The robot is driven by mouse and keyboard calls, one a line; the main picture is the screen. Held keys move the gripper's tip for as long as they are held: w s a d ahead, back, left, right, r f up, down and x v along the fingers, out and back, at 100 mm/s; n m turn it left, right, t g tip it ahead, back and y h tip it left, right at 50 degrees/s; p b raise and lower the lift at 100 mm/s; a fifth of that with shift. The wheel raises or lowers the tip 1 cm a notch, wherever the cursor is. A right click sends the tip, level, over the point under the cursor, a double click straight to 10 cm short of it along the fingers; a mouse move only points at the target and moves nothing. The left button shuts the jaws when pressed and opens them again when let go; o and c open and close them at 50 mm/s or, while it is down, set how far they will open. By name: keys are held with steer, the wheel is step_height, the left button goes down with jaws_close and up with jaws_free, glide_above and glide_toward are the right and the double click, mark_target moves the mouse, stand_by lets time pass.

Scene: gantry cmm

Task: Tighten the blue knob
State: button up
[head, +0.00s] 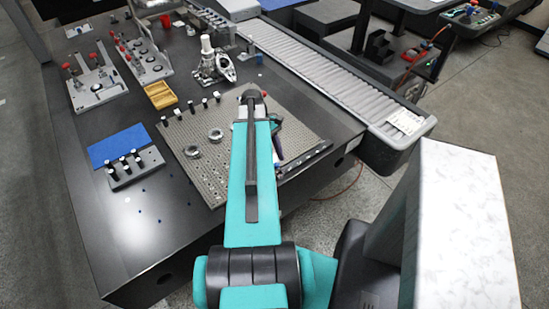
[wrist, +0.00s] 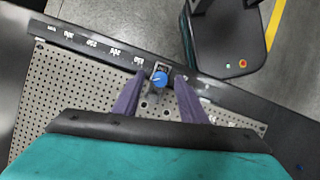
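The blue knob (wrist: 160,79) shows in the wrist view, on a small bracket at the dark rail (wrist: 95,52) along the edge of the perforated plate (wrist: 75,90). My gripper (wrist: 159,76) has two purple fingers, spread apart with one on each side of the knob. A gap shows between the knob and each finger; I cannot tell how far above it the fingertips are. In the head view, my arm covers part of the perforated plate (head: 215,172), and I cannot make out the knob clearly. My gripper there shows only in part, beside the arm.
On the dark table (head: 160,210) are a blue mat (head: 117,143), a yellow tray (head: 160,94), a block with several black pegs (head: 137,170) and fixtures with red-tipped clamps (head: 95,82). A roller conveyor (head: 330,75) runs along the right. A box with red and green buttons (wrist: 228,52) stands beyond the rail.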

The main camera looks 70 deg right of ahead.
steer(key=shift+f, duration=0.15)
jaws_close()
steer(key=shift+s+m, duration=0.1)
steer(key=shift+m, duration=0.3)
steer(key=m, duration=0.1)
steer(key=m+y, duration=0.1)
steer(key=m+t, duration=0.1)
steer(key=shift+s+d+m, duration=0.1)
steer(key=shift+d+m, duration=0.15)
steer(key=shift+m, duration=0.05)
steer(key=shift+s+m+t+y, duration=0.1)
steer(key=shift+m+t+y, duration=0.25)
steer(key=shift+m, duration=0.75)
steer(key=shift+m+t+y, duration=0.35)
steer(key=shift+m, duration=0.75)
